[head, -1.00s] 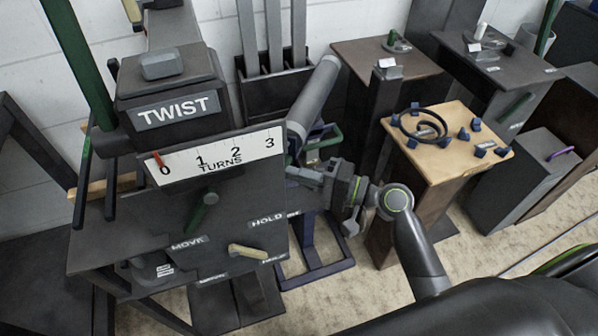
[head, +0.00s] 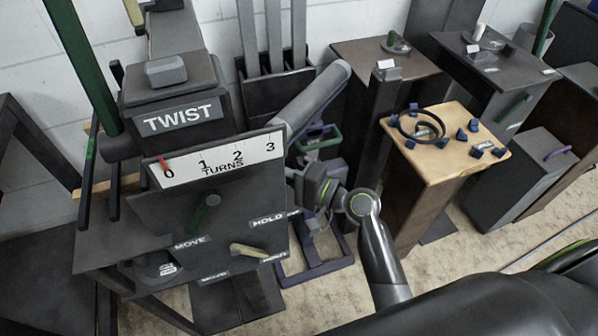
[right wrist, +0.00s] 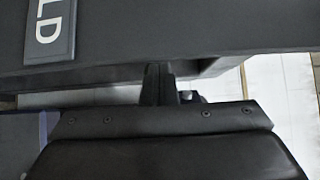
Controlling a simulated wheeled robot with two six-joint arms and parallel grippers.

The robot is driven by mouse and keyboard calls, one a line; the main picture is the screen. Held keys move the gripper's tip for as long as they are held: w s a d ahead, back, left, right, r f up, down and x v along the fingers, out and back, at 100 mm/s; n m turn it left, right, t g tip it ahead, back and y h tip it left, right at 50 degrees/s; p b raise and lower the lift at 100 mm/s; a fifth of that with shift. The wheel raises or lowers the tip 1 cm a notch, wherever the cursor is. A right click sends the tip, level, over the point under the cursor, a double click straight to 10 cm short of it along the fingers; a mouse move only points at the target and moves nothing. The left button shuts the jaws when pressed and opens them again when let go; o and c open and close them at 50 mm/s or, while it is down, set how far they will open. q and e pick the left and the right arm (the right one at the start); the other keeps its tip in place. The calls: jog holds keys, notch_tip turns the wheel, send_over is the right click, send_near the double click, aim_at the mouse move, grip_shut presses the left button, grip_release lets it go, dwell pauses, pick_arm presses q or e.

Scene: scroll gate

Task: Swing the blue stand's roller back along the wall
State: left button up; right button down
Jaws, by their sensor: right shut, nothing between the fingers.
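The blue stand (head: 316,270) is a dark blue frame on the floor, partly hidden behind the TWIST machine. Its roller, a long grey cylinder (head: 315,98), slants from upper right down to the left, with its lower end at the edge of the TURNS scale. My right gripper is below the roller, beside the machine's right edge; its fingertips are hidden there in the head view. In the right wrist view the right gripper (right wrist: 160,85) is shut and empty, close to a dark panel edge. I see no contact with the roller. My left gripper is out of view.
The TWIST machine (head: 150,225) stands close on the left, with a HOLD label and a tan lever. A wooden-topped pedestal (head: 440,165) stands to the right. The white wall is behind.

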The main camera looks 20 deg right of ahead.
jog(key=x, duration=0.6)
jog(key=shift+d+f, duration=0.1)
jog(key=shift+d, duration=0.05)
dwell(0.4)
